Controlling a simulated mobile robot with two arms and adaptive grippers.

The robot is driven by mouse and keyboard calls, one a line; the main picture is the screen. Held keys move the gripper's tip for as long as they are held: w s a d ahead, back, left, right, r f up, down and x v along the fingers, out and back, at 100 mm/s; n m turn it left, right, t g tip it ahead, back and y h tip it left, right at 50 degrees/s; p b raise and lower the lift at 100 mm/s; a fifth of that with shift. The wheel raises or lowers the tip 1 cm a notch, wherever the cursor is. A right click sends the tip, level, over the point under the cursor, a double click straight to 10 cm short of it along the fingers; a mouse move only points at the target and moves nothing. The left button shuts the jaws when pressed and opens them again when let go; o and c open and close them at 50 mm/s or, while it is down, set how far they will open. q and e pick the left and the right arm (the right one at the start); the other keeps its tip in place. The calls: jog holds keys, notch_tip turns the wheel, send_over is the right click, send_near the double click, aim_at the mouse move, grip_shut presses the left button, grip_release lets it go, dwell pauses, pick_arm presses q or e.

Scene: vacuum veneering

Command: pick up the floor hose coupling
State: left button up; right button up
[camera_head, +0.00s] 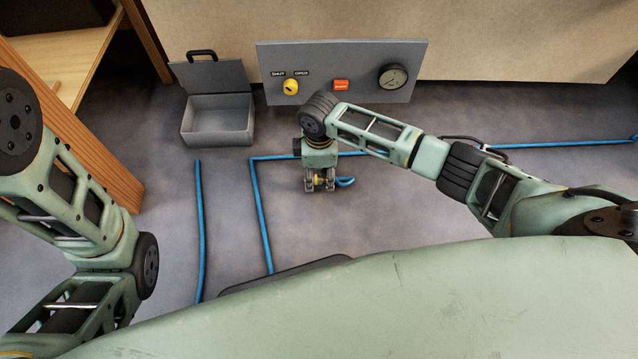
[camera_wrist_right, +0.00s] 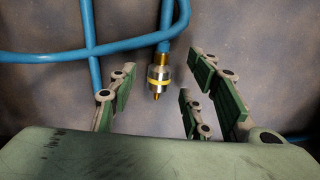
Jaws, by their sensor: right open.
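The floor hose coupling (camera_wrist_right: 158,78) is a silver cylinder with a yellow band and brass ends, on the end of a blue hose (camera_wrist_right: 166,18). In the right wrist view it appears between the fingers of my open right gripper (camera_wrist_right: 157,75), with gaps on both sides. In the head view my right gripper (camera_head: 320,184) points down at the floor, and a small brass-yellow part of the coupling (camera_head: 319,179) shows between its fingers. I cannot tell the exact height of the fingers over it. My left arm is at the left; its gripper is out of view.
A grey panel (camera_head: 350,62) with a yellow valve knob (camera_head: 291,87), an orange switch (camera_head: 341,85) and a gauge (camera_head: 393,76) stands behind. An open grey case (camera_head: 218,122) sits left of it. Blue hoses (camera_head: 261,220) run along the floor. A wooden bench leg (camera_head: 100,135) stands left.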

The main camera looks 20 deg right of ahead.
jog(key=shift+f, duration=0.65)
jog(key=shift+c, duration=0.7)
grip_shut()
